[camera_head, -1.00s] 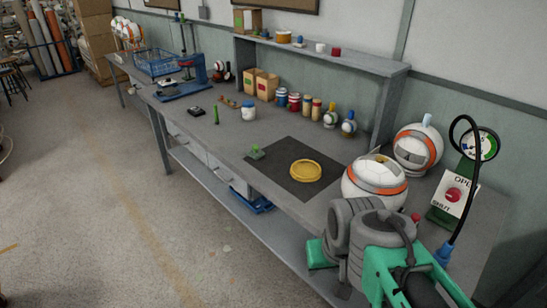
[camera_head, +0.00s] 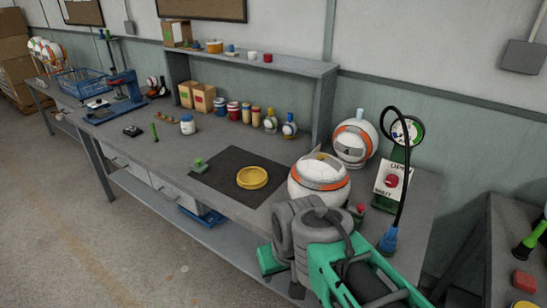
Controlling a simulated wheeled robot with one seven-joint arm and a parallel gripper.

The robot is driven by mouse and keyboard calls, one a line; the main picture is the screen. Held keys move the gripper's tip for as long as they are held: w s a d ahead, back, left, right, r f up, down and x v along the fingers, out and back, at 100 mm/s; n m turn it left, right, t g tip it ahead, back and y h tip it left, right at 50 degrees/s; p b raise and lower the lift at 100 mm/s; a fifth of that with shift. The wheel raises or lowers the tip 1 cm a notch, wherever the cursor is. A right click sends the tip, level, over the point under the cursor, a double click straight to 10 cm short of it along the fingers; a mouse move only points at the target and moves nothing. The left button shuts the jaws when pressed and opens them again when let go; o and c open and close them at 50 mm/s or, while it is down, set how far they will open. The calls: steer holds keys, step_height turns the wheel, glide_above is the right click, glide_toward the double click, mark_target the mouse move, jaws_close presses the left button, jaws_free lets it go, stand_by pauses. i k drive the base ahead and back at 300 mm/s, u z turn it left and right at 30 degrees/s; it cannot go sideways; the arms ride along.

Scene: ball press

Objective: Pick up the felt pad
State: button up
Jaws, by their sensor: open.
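I cannot single out the felt pad for certain. A dark flat square mat (camera_head: 232,164) lies on the workbench. A round yellow dish (camera_head: 252,178) sits on it, and a small green piece with a knob (camera_head: 200,164) sits at its left edge. My teal and grey arm is folded at the bottom right, in front of the bench's near edge. My gripper's fingers cannot be made out.
On the workbench (camera_head: 150,152), a white and orange ball (camera_head: 319,180) stands right of the mat, near my arm. Behind it are another ball (camera_head: 354,143) and a panel with a red knob (camera_head: 391,181). Jars line the back under a shelf (camera_head: 290,68). Floor is clear at front left.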

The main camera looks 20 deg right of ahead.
mark_target(199, 166)
steer(key=u, duration=0.8)
steer(key=i, duration=2.1)
steer(key=u, duration=0.65)
steer(key=i, duration=0.6)
